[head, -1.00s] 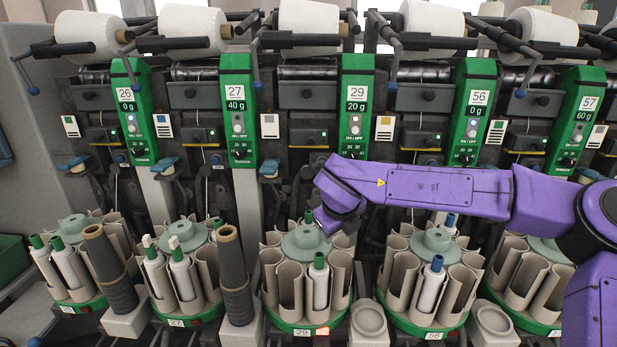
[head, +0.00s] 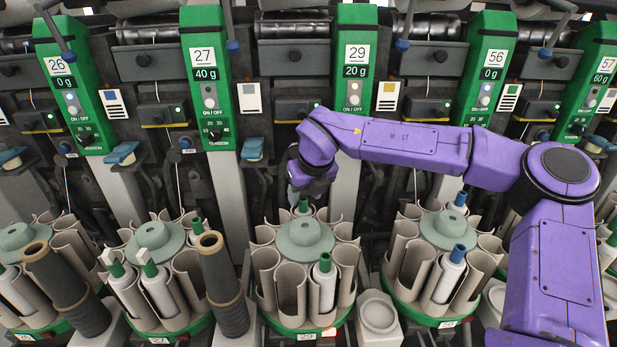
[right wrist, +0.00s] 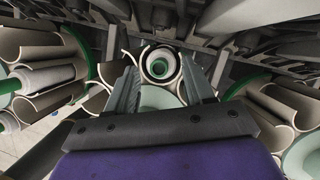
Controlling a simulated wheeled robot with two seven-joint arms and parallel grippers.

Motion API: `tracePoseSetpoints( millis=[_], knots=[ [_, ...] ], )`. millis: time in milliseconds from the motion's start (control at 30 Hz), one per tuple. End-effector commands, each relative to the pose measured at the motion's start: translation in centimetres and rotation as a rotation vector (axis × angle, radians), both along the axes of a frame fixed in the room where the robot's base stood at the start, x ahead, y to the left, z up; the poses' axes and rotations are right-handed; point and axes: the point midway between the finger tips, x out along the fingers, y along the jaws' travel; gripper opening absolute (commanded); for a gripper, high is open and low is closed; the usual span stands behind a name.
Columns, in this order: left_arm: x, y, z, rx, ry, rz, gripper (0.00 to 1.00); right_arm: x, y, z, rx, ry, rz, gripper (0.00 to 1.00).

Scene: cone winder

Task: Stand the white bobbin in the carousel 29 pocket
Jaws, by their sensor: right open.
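The carousel 29 (head: 305,320) stands in the middle of the head view, with several grey-beige pockets around a pale green hub (head: 303,237). A white bobbin with a green tube (head: 325,280) stands in its front right pocket. Another green tube top (head: 303,206) shows behind the hub, just below my right gripper (head: 312,192). In the right wrist view, this white bobbin (right wrist: 148,62) is seen from above, upright inside a rear pocket. My right gripper (right wrist: 161,84) is open, its fingers on either side of the bobbin in the picture; whether they touch it is unclear. My left gripper is not in view.
Carousel 27 (head: 165,328) with bobbins is on the left, carousel 56 (head: 425,318) with a blue-tipped bobbin on the right. Machine panels and levers crowd the space behind the pockets.

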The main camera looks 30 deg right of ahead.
Motion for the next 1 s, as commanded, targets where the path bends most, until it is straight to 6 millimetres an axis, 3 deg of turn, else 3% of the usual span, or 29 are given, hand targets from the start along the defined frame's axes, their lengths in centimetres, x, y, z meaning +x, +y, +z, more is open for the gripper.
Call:
tracePoseSetpoints(
  millis=[200, 433, 467, 600, 1000],
  knots=[
    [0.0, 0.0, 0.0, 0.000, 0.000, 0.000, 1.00, 0.8, 0.1, -1.8, 0.001, 0.000, 0.001, 0.53],
    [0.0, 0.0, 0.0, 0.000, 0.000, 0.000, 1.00, 0.9, 0.1, -1.9, 0.000, -0.002, 0.003, 0.53],
    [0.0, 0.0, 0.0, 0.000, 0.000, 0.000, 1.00, 0.9, 0.1, -1.9, 0.000, -0.002, 0.003, 0.46],
    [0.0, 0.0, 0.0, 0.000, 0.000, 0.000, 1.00, 0.9, 0.2, -1.8, 0.000, -0.002, 0.003, 0.00],
    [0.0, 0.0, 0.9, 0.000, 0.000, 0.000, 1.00, 0.9, 0.2, -0.9, 0.000, -0.003, 0.003, 0.00]
  ],
)
